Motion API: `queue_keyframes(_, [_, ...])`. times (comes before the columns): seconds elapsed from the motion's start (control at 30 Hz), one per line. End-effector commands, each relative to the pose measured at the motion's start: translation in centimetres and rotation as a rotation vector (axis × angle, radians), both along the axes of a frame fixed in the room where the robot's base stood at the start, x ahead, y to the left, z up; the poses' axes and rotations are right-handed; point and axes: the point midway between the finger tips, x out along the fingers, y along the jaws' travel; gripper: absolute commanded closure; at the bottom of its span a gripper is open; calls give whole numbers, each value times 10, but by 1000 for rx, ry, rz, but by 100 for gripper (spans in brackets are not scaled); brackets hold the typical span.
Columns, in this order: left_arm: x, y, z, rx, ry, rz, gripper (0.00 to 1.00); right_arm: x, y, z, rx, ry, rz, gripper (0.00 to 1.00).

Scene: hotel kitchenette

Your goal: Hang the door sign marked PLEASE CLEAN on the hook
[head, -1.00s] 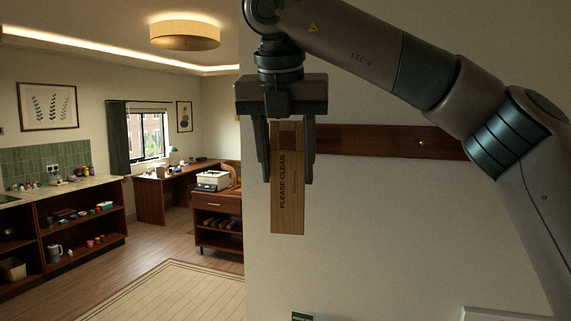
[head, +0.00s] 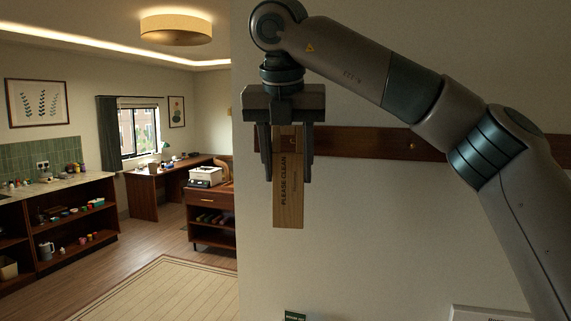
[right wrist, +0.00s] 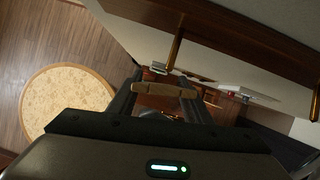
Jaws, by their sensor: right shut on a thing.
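My right gripper (head: 288,178) points down in front of the wall, shut on the wooden door sign (head: 288,208). The sign hangs upright between the fingers, with PLEASE CLEAN reading along its length. In the right wrist view the sign's edge (right wrist: 151,89) spans the fingertips. A dark wooden rail (head: 360,143) runs along the wall behind the gripper. A brass knob-like hook (head: 412,146) on it is to the right of the sign. A brass peg (right wrist: 175,48) shows beyond the sign in the right wrist view. Whether the sign touches any hook cannot be told. My left gripper is out of view.
A small green item (head: 294,316) and a white-edged item (head: 490,313) are low by the wall. The wall below the rail is otherwise bare. The open room with a rug (head: 165,290), shelves and a desk lies to the left.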

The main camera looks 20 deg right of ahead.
Motion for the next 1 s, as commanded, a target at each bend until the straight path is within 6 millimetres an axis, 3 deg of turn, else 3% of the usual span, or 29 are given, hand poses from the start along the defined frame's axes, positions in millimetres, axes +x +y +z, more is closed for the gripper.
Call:
queue_keyframes(0.73, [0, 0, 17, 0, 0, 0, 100, 31, -21, -1, 0, 1, 1, 77])
queue_keyframes(1.0, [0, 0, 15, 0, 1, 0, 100, 38, -26, -7, 0, -1, 0, 77])
